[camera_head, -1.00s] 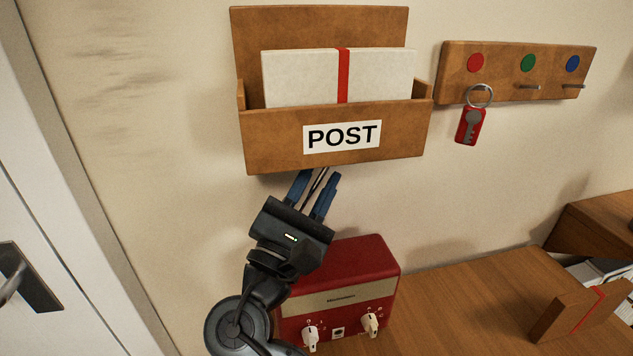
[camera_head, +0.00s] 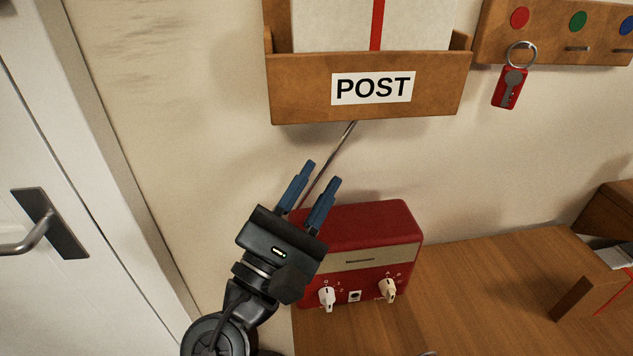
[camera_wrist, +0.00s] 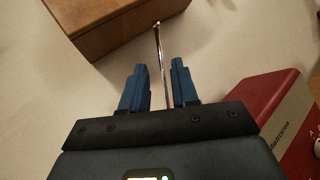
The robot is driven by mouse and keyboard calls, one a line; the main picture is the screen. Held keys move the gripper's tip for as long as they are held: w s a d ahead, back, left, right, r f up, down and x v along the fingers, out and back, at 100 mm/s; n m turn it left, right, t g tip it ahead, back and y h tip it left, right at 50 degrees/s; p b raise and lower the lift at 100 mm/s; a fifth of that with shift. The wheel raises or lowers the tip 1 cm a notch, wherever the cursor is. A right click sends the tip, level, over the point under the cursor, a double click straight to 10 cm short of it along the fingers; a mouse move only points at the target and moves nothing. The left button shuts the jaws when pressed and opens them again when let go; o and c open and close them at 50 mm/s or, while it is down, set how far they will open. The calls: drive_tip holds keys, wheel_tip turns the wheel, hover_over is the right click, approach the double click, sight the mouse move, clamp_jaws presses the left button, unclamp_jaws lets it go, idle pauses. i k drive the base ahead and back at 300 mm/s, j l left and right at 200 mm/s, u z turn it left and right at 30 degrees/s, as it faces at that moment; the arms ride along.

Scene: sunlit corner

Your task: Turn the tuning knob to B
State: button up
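A red radio (camera_head: 350,225) with a beige front panel stands on the wooden table against the wall. It has two cream knobs low on its front, a left knob (camera_head: 327,297) and a right knob (camera_head: 389,290). The small letters around the knobs include an A above the right one; the rest are too small to read surely. My gripper (camera_head: 324,173) is up and to the left of the radio, in front of the wall, with its blue fingers apart and nothing between them. In the wrist view the open fingers (camera_wrist: 157,75) point towards the wall, and the radio's red side (camera_wrist: 265,100) shows at right.
A thin metal rod, the radio's aerial (camera_head: 332,160), rises behind my fingers. A wooden POST box (camera_head: 300,105) hangs above. A key rack (camera_head: 550,50) with a red key tag (camera_head: 509,88) is at upper right.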

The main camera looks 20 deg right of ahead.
sight(386, 286)
drive_tip(key=k+j, duration=0.15)
drive_tip(key=j, duration=0.15)
drive_tip(key=k+j, duration=0.15)
drive_tip(key=j, duration=0.15)
drive_tip(key=k+j, duration=0.1)
drive_tip(key=j, duration=0.25)
drive_tip(key=k+j, duration=0.15)
drive_tip(key=j, duration=0.15)
